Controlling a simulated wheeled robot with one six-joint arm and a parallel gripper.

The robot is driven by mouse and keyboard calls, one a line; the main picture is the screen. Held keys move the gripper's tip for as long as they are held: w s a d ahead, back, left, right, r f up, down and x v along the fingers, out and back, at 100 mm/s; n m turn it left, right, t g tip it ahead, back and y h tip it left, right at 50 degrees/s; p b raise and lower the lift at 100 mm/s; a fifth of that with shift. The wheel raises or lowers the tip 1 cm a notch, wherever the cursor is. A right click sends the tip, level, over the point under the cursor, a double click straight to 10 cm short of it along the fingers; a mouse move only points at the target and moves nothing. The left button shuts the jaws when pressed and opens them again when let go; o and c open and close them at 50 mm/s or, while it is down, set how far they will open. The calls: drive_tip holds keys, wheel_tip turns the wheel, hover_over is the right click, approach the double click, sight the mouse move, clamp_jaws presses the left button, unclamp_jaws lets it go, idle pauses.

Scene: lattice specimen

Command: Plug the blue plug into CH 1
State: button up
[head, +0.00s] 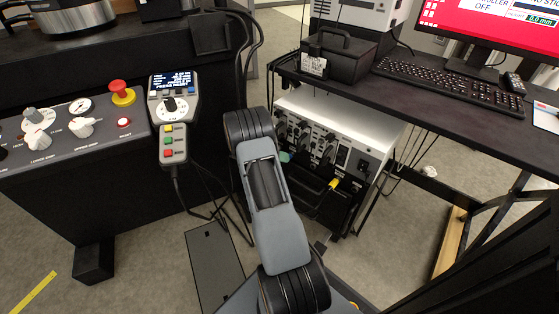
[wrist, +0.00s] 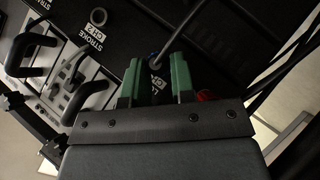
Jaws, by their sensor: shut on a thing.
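In the wrist view my gripper (wrist: 156,66) has its green fingers closed around the blue plug (wrist: 153,58), of which only a small blue part shows between the fingertips. A grey cable runs from the plug to the upper right. The fingers are at the black panel (wrist: 118,38). A white label partly shows between the fingers; I cannot read it fully. A round socket (wrist: 98,17) beside the label "STROKE CH 2" (wrist: 75,62) is to the left. CH 1 is not clearly visible, and whether the plug touches a socket is hidden. In the head view my arm mostly hides the gripper.
The controller box (head: 350,132) stands under the desk (head: 470,110), with several black handles or connectors on its front. A yellow connector (head: 334,183) shows low on its front. A red part (wrist: 205,95) is right of the fingers. A control console (head: 70,125) is at left.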

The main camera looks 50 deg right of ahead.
drive_tip(key=shift+d, duration=0.1)
idle(0.3)
drive_tip(key=o, duration=0.9)
drive_tip(key=o, duration=0.5)
drive_tip(key=shift+r, duration=0.15)
drive_tip(key=shift+v, duration=2.5)
